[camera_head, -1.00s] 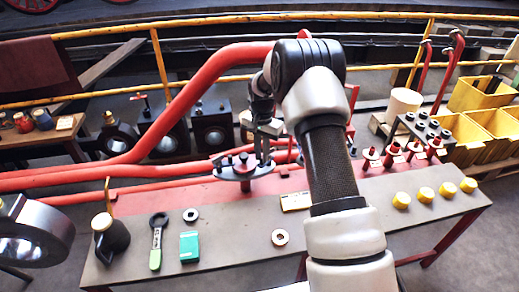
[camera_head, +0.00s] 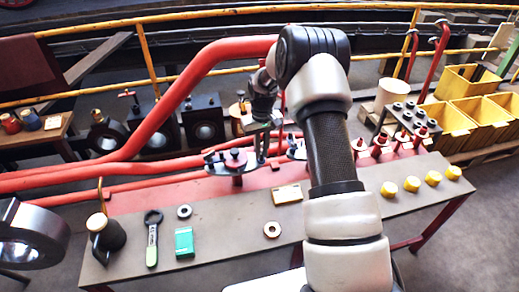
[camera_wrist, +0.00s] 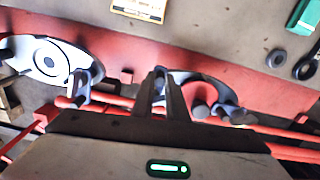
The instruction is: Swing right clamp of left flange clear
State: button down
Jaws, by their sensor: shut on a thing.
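The left flange (camera_head: 236,166) is a dark round plate with bolts on a red stub, on the bench's back edge. It also shows in the wrist view (camera_wrist: 212,84), right of the fingers. My gripper (camera_head: 262,158) is at its right side, pointing down. In the wrist view my gripper (camera_wrist: 159,100) is shut on the right clamp (camera_wrist: 159,76), of which a small dark top shows; the fingers hide the rest. Another clamp (camera_head: 211,158) sits on the flange's left side. I cannot tell whether the held clamp still touches the flange rim.
A second flange (camera_head: 296,149) stands close to the right, partly behind my arm; its pale face (camera_wrist: 45,60) shows in the wrist view. A thick red pipe (camera_head: 190,85) rises behind. A yellow card (camera_head: 287,194), green box (camera_head: 184,241) and wrench (camera_head: 152,238) lie on the bench.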

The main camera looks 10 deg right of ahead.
jog(key=shift+d+n, duration=0.2)
jog(key=shift+n, duration=0.2)
jog(key=c, duration=1.7)
grip_release()
jog(key=shift+c, duration=0.2)
notch_tip(320, 180, up, 18)
jog(key=p, duration=0.3)
jog(key=shift+f, duration=0.25)
